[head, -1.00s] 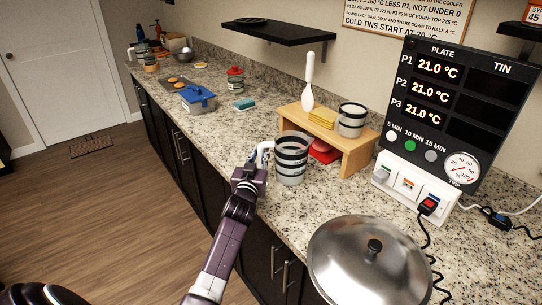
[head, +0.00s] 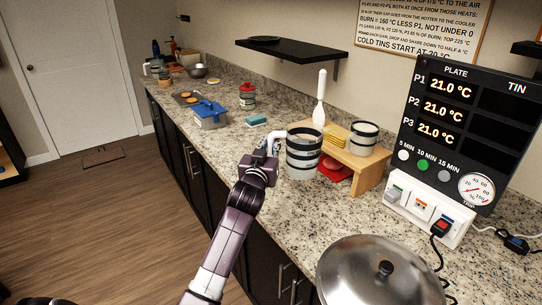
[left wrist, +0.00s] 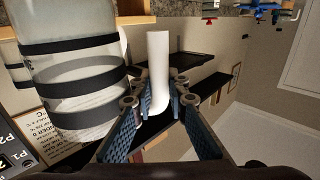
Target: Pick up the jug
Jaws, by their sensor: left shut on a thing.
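The jug (head: 303,158) is clear with black bands and a white handle, and stands upright in the head view in front of the wooden shelf. My left gripper (head: 266,160) is at its left side, shut on the handle. In the left wrist view the jug body (left wrist: 70,70) fills the left side. The white handle (left wrist: 158,65) runs down between the fingertips of my left gripper (left wrist: 160,102). The jug looks a little above the counter. My right gripper is not in view.
The wooden shelf (head: 371,170) holds a banded cup (head: 364,138) and yellow sponges (head: 335,136), with a red item (head: 335,168) beneath. A steel lid (head: 370,275) lies in front. A blue box (head: 210,115) and a blue sponge (head: 256,121) are farther back. Counter (head: 235,140) left of the jug is clear.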

